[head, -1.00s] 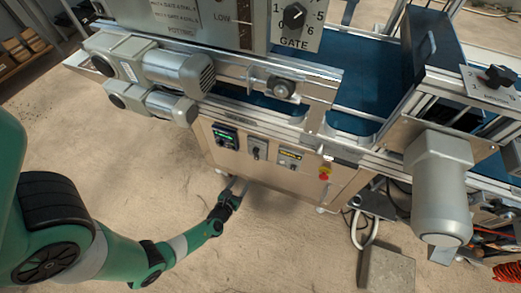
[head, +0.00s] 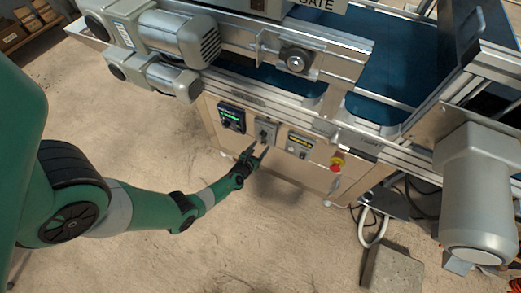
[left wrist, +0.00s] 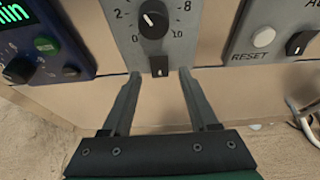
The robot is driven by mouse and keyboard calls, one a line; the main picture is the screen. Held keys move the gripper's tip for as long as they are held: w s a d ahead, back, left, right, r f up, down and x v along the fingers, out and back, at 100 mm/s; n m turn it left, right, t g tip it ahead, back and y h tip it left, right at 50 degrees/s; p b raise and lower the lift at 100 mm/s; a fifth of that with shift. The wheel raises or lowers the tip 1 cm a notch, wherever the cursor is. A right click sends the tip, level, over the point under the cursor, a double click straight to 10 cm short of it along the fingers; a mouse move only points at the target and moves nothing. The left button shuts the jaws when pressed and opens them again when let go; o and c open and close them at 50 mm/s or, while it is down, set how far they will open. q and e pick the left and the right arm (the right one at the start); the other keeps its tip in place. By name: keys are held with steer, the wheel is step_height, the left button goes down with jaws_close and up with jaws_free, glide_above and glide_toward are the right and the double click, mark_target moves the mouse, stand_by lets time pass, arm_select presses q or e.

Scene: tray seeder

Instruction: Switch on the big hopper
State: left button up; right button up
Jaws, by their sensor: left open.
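A grey control box (head: 265,129) sits on the machine's front panel. In the left wrist view this box (left wrist: 190,40) has a black dial knob (left wrist: 153,25) with a scale up to 10 and a small black rocker switch (left wrist: 159,66) below it. My left gripper (head: 257,151) is open and empty, just in front of that box. In the left wrist view its two fingers (left wrist: 159,77) point at the box, one on each side of the rocker switch; contact cannot be told. No label naming the big hopper is readable. My right gripper is not in view.
A dark blue box with a green display (head: 231,117) is left of the grey box. A box with a RESET button (head: 298,144) is to its right. A red emergency stop (head: 337,162) is further right. Motors (head: 181,37) overhang above left. The floor below is open.

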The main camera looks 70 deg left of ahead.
arm_select(q)
steer(key=shift+w+a+f, duration=0.1)
steer(key=shift+w+a, duration=0.2)
steer(key=shift+a, duration=0.05)
steer(key=shift+s+d, duration=0.1)
steer(key=shift+c, duration=0.2)
